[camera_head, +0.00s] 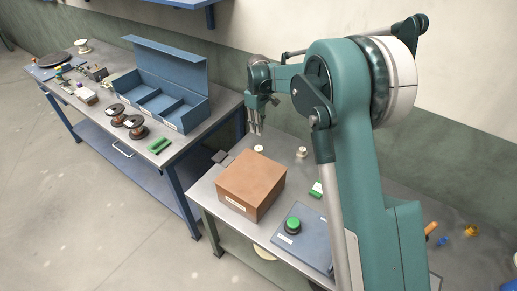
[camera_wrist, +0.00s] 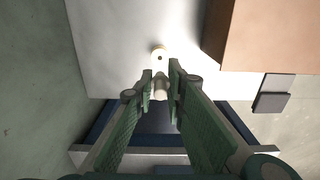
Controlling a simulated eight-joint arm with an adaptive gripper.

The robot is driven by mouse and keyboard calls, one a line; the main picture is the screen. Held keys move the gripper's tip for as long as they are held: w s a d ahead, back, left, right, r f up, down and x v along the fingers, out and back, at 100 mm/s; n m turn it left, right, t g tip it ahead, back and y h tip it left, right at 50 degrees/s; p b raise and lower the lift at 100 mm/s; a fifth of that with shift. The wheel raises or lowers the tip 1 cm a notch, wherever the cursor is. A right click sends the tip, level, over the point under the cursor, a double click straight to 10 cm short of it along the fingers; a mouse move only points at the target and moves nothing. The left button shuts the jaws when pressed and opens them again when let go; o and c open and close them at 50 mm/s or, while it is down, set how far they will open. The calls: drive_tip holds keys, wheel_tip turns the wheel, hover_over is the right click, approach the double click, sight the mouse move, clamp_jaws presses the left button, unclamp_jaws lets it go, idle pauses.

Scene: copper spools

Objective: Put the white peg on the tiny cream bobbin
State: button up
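My gripper (camera_wrist: 160,76) points down over the near table, with its two fingers closed on a pale, whitish peg (camera_wrist: 160,88). The tiny cream bobbin (camera_wrist: 158,51) stands just beyond the fingertips in the wrist view, with a dark hole in its middle. In the head view the bobbin (camera_head: 258,148) sits on the grey table below my gripper (camera_head: 256,131). The peg is apart from the bobbin. The peg is too small to make out clearly in the head view.
A brown box (camera_head: 252,183) stands close to the bobbin, also in the wrist view (camera_wrist: 270,35). Another small pale spool (camera_head: 301,152) is to the right. A blue panel with a green button (camera_head: 293,225) lies nearer. Copper spools (camera_head: 136,126) and a blue bin (camera_head: 165,90) are on the far table.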

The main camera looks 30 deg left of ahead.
drive_tip(key=shift+f, duration=0.1)
hover_over(258, 148)
drive_tip(key=shift+w+f+b, duration=0.15)
drive_tip(key=shift+f+b, duration=0.2)
drive_tip(key=shift+f, duration=2.65)
drive_tip(key=shift+f, duration=1.9)
drive_tip(key=shift+f+b, duration=0.15)
drive_tip(key=shift+b, duration=0.2)
drive_tip(key=o, duration=0.7)
drive_tip(key=shift+c, duration=0.2)
drive_tip(key=shift+r, duration=0.2)
wheel_tip(258, 148, up, 12)
drive_tip(key=shift+p, duration=0.75)
